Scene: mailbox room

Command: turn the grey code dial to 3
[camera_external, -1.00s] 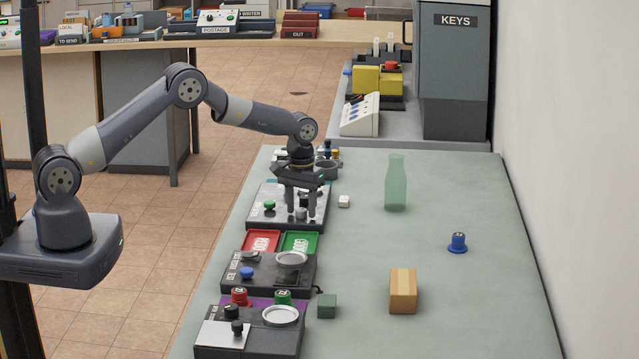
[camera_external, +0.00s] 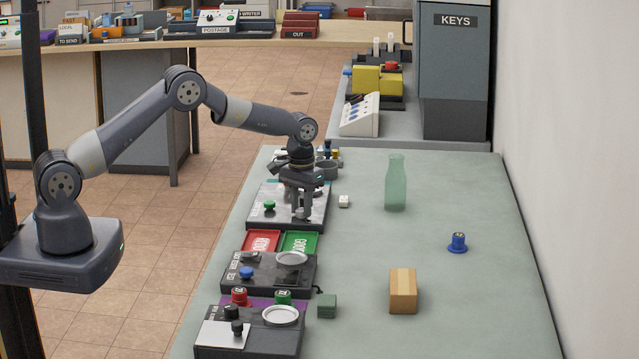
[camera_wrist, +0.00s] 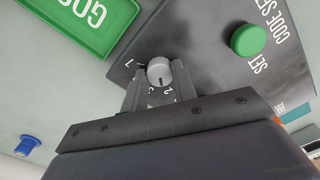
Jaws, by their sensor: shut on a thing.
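The grey code dial (camera_wrist: 159,71) sits on the dark code-set panel (camera_wrist: 205,50) in the wrist view. My gripper (camera_wrist: 159,82) is shut on the dial, one finger on each side of it. A short dark mark shows on the dial's face, pointing towards the bottom of the picture, near the printed 2. Other digits around the dial are small or partly hidden by the fingers, so the exact setting is unclear. In the external view my gripper (camera_external: 302,210) points down over the panel (camera_external: 262,218), and it hides the dial.
A green button (camera_wrist: 248,40) marked SET is on the same panel. A green tray (camera_wrist: 85,22) lies beside the panel. The mat beyond is mostly clear.

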